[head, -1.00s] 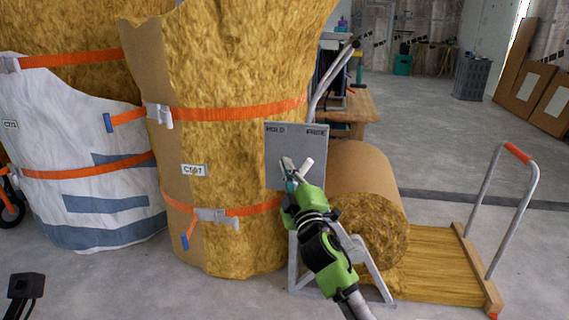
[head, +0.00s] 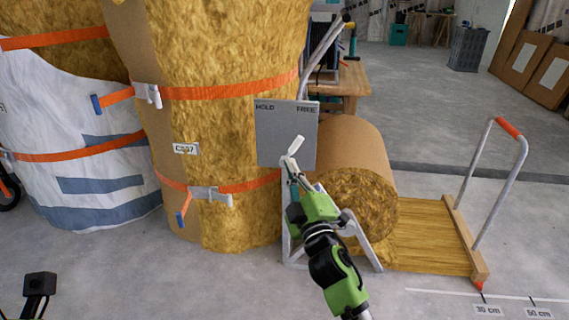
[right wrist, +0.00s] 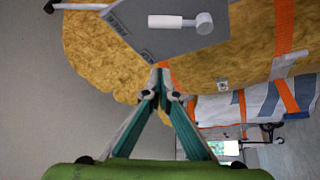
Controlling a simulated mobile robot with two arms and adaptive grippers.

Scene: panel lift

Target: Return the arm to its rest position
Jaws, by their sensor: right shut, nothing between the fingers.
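A grey panel (head: 275,135) marked HOLD at left and FREE at right stands on a light frame before a roll. Its white lever (head: 295,146) tilts up and right, towards FREE. My right gripper (head: 290,168) overlaps the panel's lower edge in the head view, just below the lever. In the right wrist view its two teal fingers meet at the tips (right wrist: 160,78), with nothing between them. The panel (right wrist: 170,35) and lever (right wrist: 180,21) show beyond the tips, apart from them. My left gripper is out of view.
The brown-backed insulation roll (head: 352,175) sits right behind the panel, its sheet running to a wooden bar with a metal handle (head: 492,185). Tall strapped insulation bundles (head: 215,130) stand close on the left. The floor at front right is clear, with distance marks (head: 510,302).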

